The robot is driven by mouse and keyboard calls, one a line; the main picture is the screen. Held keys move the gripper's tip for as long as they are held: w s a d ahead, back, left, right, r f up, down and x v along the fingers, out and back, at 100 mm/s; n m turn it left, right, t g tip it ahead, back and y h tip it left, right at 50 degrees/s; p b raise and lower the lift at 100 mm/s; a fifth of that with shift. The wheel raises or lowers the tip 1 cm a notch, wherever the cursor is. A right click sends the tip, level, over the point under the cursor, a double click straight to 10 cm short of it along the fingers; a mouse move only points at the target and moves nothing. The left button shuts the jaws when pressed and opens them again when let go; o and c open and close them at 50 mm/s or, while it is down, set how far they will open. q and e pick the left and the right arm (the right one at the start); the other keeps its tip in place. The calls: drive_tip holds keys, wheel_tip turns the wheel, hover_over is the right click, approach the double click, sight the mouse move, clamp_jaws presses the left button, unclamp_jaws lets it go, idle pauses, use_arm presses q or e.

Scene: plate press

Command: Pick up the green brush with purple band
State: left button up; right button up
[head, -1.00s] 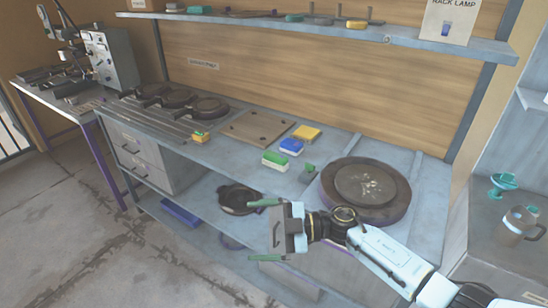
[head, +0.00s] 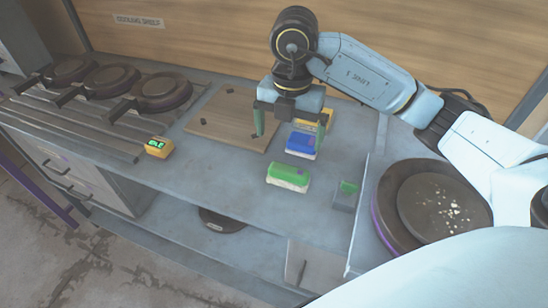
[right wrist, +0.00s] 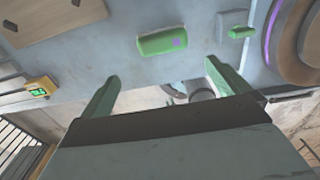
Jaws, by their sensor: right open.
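A green brush (head: 288,174) with a pale underside lies on the grey bench. It also shows in the right wrist view (right wrist: 162,42), with a small purple mark near its right end; the mark is not clear in the head view. My right gripper (head: 290,128) is open and empty, pointing down above the bench, behind the green brush in the head view. In the right wrist view its two green fingers (right wrist: 162,73) are apart, with the brush beyond the gap between them. My left gripper is not in view.
A blue brush (head: 301,145) lies close behind the green one, and a yellow brush (head: 327,117) is partly hidden by the gripper. A small grey block with green (head: 345,196) and a round press plate (head: 440,208) stand right. A brown board (head: 232,118) lies left.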

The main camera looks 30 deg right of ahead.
drive_tip(key=b, duration=0.1)
hover_over(289, 169)
drive_tip(key=f, duration=0.4)
drive_tip(key=shift+s+a+f, duration=0.15)
drive_tip(key=shift+s+f, duration=0.05)
drive_tip(key=shift+f, duration=0.1)
wheel_tip(289, 169, down, 2)
drive_tip(key=shift+f, duration=0.2)
drive_tip(key=shift+w+f, duration=0.1)
drive_tip(key=shift+f, duration=0.65)
wheel_tip(289, 169, down, 4)
drive_tip(key=shift+f+b, duration=0.25)
drive_tip(key=shift+b, duration=0.3)
drive_tip(key=c, duration=0.7)
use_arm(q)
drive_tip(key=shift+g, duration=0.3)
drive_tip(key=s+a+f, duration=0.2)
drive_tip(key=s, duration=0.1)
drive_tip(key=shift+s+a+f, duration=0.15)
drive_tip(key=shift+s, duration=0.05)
use_arm(e)
drive_tip(key=shift+c, duration=0.2)
